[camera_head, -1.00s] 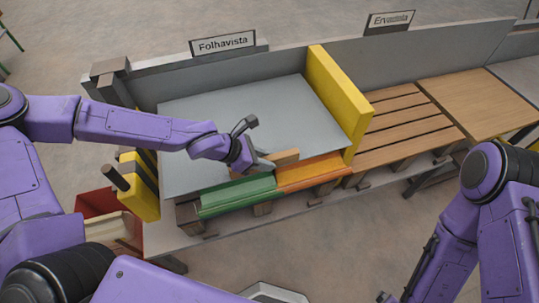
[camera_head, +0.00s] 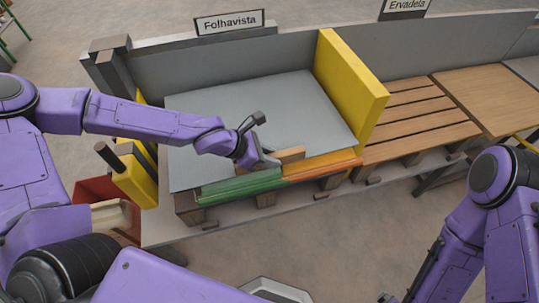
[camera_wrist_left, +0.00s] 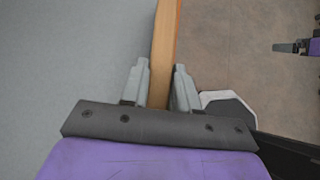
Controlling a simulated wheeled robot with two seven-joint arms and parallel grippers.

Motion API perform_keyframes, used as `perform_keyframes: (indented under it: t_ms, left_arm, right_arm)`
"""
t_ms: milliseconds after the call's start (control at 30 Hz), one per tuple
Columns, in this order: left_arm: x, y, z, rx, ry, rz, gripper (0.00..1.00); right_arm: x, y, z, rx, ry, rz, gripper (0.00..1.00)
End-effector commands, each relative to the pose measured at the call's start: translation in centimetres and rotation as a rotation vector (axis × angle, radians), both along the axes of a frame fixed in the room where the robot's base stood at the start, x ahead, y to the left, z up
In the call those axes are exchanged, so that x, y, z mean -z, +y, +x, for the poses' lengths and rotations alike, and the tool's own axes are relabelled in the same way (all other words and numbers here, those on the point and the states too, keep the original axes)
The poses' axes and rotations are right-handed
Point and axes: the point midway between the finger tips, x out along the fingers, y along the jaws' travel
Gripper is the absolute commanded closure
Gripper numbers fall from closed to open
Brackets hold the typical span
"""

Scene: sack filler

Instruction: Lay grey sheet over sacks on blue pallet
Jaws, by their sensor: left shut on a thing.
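The grey sheet (camera_head: 255,105) lies flat across the bay under the Folhavista sign. Along its front, a green sack (camera_head: 235,188) and an orange sack (camera_head: 320,165) show as narrow bands. My left gripper (camera_head: 264,160) is at the sheet's front edge, shut on a wooden bar (camera_head: 290,154). In the left wrist view the bar (camera_wrist_left: 164,45) stands between both fingers, with the grey sheet (camera_wrist_left: 75,70) to its left. The pallet shows only as brown wooden blocks (camera_head: 266,200) below the sacks; no blue is visible. What appears to be my right gripper (camera_wrist_left: 290,47) shows small; its jaws are unclear.
A yellow wall (camera_head: 350,85) bounds the bay on the right, a grey back wall (camera_head: 220,70) behind. A yellow block (camera_head: 137,180) and a red bin (camera_head: 90,190) stand at left. An empty slatted pallet (camera_head: 420,115) and a wooden board (camera_head: 490,95) lie to the right.

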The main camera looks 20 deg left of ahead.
Motion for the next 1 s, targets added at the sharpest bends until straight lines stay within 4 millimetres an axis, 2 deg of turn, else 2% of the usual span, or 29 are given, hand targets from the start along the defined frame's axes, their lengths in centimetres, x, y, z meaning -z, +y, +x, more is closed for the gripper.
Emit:
perform_keyframes:
  t_ms: [33,100,433,567,800,1000]
  left_arm:
    - [0.1,0.0,-0.1,-0.001,0.003,0.000,0.64]
    - [0.1,0.0,-0.1,-0.001,0.003,0.000,0.41]
    - [-0.4,0.2,-0.2,-0.004,0.004,0.000,0.41]
    - [-2.6,1.5,-0.9,-0.006,0.002,-0.002,0.41]
    - [-7.1,4.8,-3.3,-0.006,0.002,-0.009,0.41]
    - [-7.5,6.1,-4.2,-0.004,0.004,-0.002,0.41]
  right_arm:
    - [0.0,0.0,0.0,0.000,0.000,0.000,0.00]
    - [0.0,0.0,0.0,0.000,0.000,0.000,0.00]
    - [-0.4,0.0,0.0,0.000,0.000,0.000,0.00]
    - [-2.4,0.0,0.0,0.000,0.000,0.000,0.00]
    - [-6.9,0.0,0.0,0.000,0.000,0.000,0.00]
    - [-7.7,0.0,0.0,0.000,0.000,0.000,0.00]
